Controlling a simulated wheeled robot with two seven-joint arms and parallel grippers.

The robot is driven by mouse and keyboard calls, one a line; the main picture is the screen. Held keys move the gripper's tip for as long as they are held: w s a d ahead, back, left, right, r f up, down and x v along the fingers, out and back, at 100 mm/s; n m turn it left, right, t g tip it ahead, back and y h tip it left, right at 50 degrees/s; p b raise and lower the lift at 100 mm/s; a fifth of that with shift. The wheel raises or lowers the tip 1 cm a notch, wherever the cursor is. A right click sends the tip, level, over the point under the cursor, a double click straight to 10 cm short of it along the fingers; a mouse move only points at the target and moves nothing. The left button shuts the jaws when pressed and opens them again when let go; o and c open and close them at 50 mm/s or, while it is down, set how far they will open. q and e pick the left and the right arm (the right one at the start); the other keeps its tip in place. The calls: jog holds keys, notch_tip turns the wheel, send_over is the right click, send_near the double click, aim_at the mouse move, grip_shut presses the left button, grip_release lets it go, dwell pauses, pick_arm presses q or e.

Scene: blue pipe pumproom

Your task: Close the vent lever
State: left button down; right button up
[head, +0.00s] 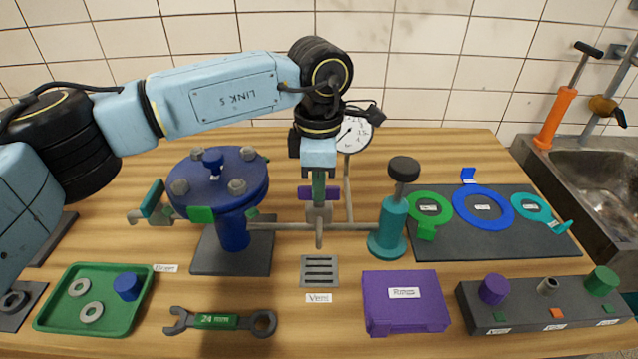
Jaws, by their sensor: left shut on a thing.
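The vent valve (319,213) is a small metal fitting on the horizontal pipe, with a short spout pointing down above the vent grate (319,271) and its "Vent" label. A purple lever handle (332,193) lies crosswise on top of the valve, roughly in line with the pipe. My left gripper (318,188) points straight down from above and is shut on this handle. The fingers hide the handle's middle. My right gripper is not in view.
A blue flanged pump (233,230) stands left of the valve and a teal hand pump (392,225) stands right. A gauge (352,134) is behind. In front are a green tray (60,317), a wrench (220,321), a purple case (406,302) and a plug block (540,318).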

pick_arm(q)
jog(key=shift+r, duration=0.1)
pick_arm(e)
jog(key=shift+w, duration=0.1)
pick_arm(q)
jog(key=c, duration=1.5)
grip_release()
notch_tip(320, 180, up, 13)
jog(key=shift+r+p, duration=0.15)
jog(key=shift+p, duration=0.35)
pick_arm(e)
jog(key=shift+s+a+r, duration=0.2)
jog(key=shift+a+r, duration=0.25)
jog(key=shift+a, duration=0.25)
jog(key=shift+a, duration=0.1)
